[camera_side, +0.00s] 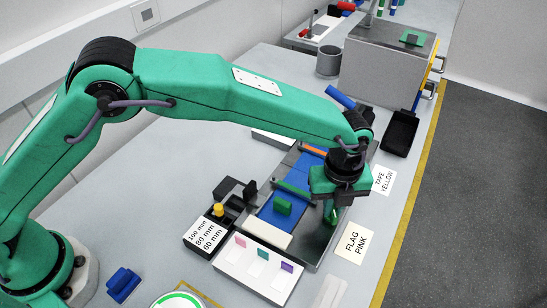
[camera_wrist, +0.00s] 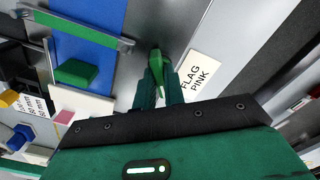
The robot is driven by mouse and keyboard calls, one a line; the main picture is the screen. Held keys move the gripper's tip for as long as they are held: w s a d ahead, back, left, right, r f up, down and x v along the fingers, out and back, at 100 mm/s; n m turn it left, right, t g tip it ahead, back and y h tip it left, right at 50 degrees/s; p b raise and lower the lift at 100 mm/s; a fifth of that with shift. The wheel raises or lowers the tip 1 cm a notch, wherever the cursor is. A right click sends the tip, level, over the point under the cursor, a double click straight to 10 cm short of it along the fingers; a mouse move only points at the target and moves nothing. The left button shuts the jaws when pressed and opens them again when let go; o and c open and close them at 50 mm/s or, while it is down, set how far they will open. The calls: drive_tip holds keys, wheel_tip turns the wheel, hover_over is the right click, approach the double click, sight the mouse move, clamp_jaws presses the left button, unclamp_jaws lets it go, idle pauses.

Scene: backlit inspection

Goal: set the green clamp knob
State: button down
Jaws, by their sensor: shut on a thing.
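The green clamp knob (camera_side: 332,217) is at the right side of the grey fixture, under my gripper (camera_side: 331,208). In the wrist view the knob (camera_wrist: 157,70) shows as a narrow green piece between the fingertips (camera_wrist: 157,88). My gripper is shut on it, and the fingers hide part of it. The fixture (camera_side: 318,232) carries a blue plate (camera_side: 272,218) with a green block (camera_side: 283,204) standing on it. That block also shows in the wrist view (camera_wrist: 76,72), left of my fingers and apart from them.
A "FLAG PINK" card (camera_side: 353,242) and a "TAPE YELLOW" card (camera_side: 383,180) lie right of the fixture. A white holder (camera_side: 242,267) with pink, teal and purple flags stands in front. A box marked 100, 80 and 60 mm (camera_side: 203,239) is at left. A black bin (camera_side: 399,132) stands behind.

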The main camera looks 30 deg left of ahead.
drive_tip(key=shift+m, duration=0.5)
drive_tip(key=shift+r+m, duration=0.1)
drive_tip(key=shift+m, duration=1.9)
drive_tip(key=c, duration=1.4)
unclamp_jaws()
drive_tip(key=shift+r, duration=3.4)
